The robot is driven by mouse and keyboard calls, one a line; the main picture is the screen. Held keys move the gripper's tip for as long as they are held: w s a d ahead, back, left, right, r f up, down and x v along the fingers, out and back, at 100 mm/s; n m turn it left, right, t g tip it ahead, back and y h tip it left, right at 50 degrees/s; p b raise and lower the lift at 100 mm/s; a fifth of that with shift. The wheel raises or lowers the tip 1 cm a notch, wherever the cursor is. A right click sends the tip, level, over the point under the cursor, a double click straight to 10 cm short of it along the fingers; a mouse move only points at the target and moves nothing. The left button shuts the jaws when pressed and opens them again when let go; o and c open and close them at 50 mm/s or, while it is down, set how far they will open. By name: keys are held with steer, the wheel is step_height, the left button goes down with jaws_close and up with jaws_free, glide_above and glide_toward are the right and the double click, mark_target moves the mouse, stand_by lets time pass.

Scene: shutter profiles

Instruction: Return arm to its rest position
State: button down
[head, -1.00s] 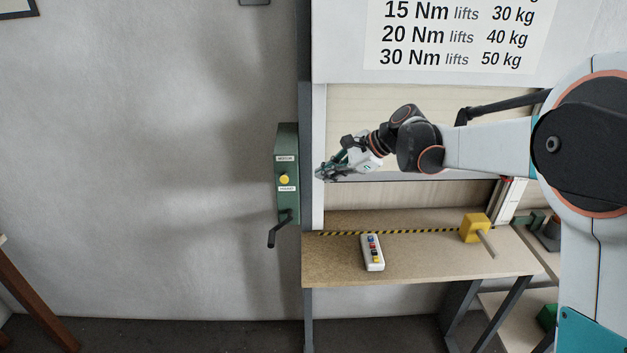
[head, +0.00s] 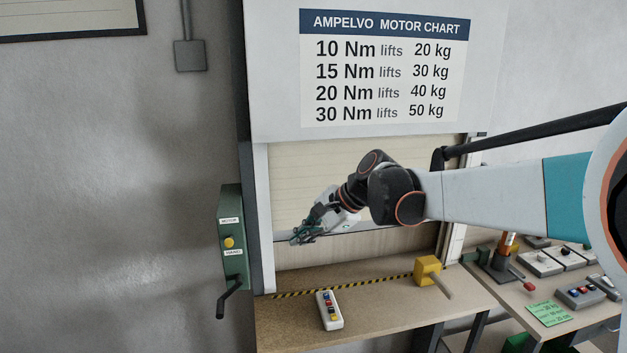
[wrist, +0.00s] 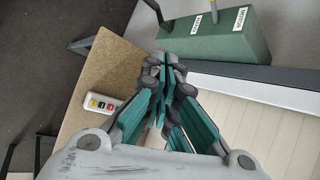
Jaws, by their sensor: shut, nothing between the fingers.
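My gripper (head: 297,238) is at the end of my arm, which reaches in from the right in the head view. It is shut and empty, held in the air in front of the shutter opening and above the bench. In the wrist view its green-padded fingers (wrist: 165,75) are together with nothing between them. Behind the fingers in that view is the green box (wrist: 215,40) with its labels. The same green box (head: 231,262) stands at the left of the shutter frame in the head view, with a yellow knob and a black crank.
The bench (head: 380,313) carries a white remote (head: 329,310) with coloured buttons and a yellow block (head: 428,270) with a rod. A side table (head: 513,291) at the right holds several control boxes and a green note (head: 549,313). A motor chart (head: 385,70) hangs above the shutter (head: 310,180).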

steer(key=s+d+f+n+t+h+b, duration=0.1)
steer(key=s+d+f+n+h+b, duration=0.1)
steer(key=s+d+f, duration=0.3)
steer(key=s+d+f+n+t+h+b, duration=0.1)
steer(key=s+d+f+n+h+b, duration=0.2)
steer(key=s+d, duration=0.7)
steer(key=s+d+f+n+t+h+b, duration=0.2)
steer(key=s+d+f+n+b, duration=0.4)
steer(key=s, duration=0.8)
step_height(320, 180, down, 3)
steer(key=d, duration=0.2)
steer(key=shift+s+d+h, duration=0.15)
steer(key=shift+d+h, duration=0.2)
steer(key=shift+h, duration=0.05)
steer(key=shift+r, duration=0.1)
